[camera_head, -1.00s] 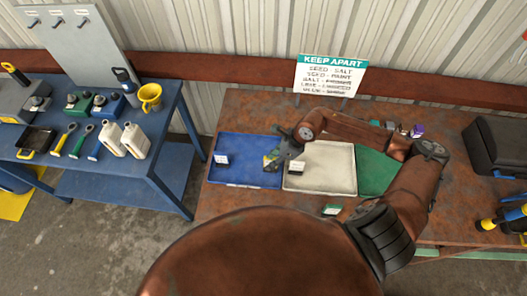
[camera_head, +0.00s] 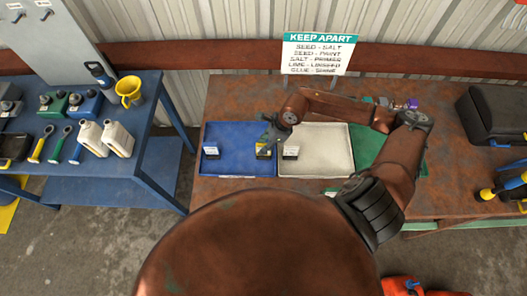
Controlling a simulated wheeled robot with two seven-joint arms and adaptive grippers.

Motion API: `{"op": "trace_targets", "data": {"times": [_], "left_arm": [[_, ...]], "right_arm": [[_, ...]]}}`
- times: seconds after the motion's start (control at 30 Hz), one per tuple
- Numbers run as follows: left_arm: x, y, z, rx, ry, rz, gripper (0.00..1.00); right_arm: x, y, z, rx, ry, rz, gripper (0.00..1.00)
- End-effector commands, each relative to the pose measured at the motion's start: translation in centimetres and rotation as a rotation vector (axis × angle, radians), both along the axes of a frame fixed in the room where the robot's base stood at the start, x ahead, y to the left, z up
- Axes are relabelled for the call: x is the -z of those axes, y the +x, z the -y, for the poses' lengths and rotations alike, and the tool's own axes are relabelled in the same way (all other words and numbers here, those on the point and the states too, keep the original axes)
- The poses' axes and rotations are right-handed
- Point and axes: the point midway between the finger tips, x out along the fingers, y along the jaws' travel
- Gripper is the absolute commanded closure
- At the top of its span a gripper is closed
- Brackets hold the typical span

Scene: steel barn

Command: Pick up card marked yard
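No small card's lettering is legible, so I cannot tell which one is marked yard. A small white-and-dark card (camera_head: 210,151) stands in the blue tray (camera_head: 235,168) at its left. A small yellow-and-white piece (camera_head: 262,152) shows at the blue tray's right side, just below my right gripper (camera_head: 267,141). Another white-and-dark card (camera_head: 291,151) stands at the left side of the white tray (camera_head: 325,167). My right gripper is over the border of the two trays, its fingers small and partly hidden. I cannot tell whether it grips anything. My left gripper is out of view.
A green tray (camera_head: 368,147) lies behind my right arm. A "KEEP APART" sign (camera_head: 317,54) stands at the back of the rusty table (camera_head: 232,98). A black case (camera_head: 490,118) is at right. A blue bench (camera_head: 150,170) with bottles and a yellow mug (camera_head: 130,91) is at left.

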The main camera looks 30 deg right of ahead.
Motion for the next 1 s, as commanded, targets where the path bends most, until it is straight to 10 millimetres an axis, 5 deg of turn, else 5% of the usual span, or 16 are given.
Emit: {"op": "trace_targets", "data": {"times": [0.5, 0.77, 1.0], "left_arm": [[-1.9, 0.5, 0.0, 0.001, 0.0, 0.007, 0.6], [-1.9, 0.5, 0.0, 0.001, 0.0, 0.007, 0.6], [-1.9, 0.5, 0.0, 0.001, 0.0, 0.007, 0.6]], "right_arm": [[5.8, 1.5, -1.1, 0.0, 0.001, 0.0, 0.68], [6.2, 1.6, -1.2, -0.001, 0.0, 0.0, 0.68], [6.2, 1.6, -1.2, 0.0, 0.0, 0.0, 0.83]]}}
